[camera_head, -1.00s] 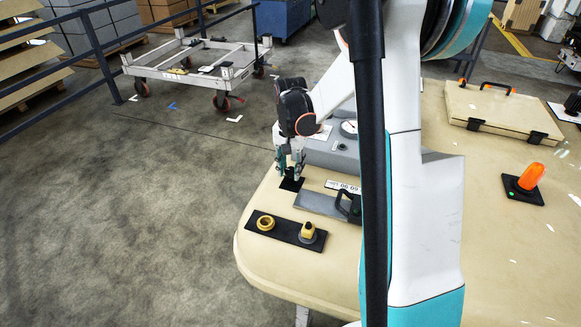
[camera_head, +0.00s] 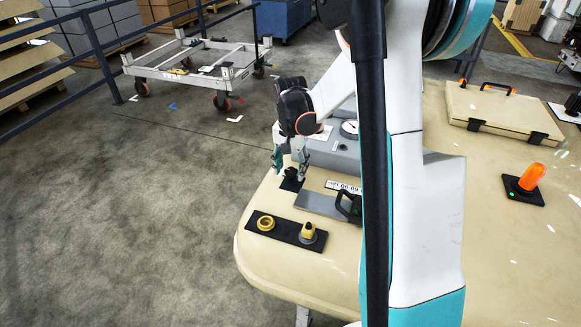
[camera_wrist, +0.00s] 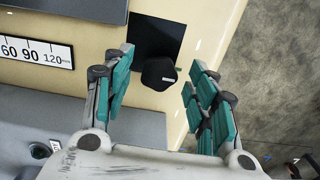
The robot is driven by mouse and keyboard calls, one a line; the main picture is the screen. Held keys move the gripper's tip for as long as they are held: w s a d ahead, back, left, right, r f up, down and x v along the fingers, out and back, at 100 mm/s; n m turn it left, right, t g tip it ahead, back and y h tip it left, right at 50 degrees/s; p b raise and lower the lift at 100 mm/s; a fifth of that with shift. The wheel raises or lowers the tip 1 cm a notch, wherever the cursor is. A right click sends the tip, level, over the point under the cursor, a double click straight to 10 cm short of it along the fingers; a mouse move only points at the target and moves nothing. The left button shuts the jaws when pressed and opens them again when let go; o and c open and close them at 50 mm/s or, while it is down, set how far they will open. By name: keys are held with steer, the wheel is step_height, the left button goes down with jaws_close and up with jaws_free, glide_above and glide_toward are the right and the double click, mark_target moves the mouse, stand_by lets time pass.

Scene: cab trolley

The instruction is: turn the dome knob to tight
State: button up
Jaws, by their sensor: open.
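A black knob with a rounded top (camera_head: 291,174), which I take for the dome knob, stands on a small black plate (camera_head: 286,186) near the left edge of the beige panel. The knob also shows in the wrist view (camera_wrist: 158,73), with a small green mark beside it on the plate (camera_wrist: 150,36). My gripper (camera_head: 290,166) is open just above the knob and points down. In the wrist view, my gripper (camera_wrist: 161,67) has its teal-padded fingers on either side of the knob, with visible gaps.
A black strip with a yellow ring (camera_head: 265,223) and a yellow knob (camera_head: 308,232) lies in front. A grey plate with a black handle (camera_head: 345,205) and a grey box with a gauge (camera_head: 349,129) are close by.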

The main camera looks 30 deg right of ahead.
mark_target(291, 171)
step_height(291, 171, up, 12)
stand_by(0.4)
steer(key=shift+f, duration=0.1)
stand_by(0.3)
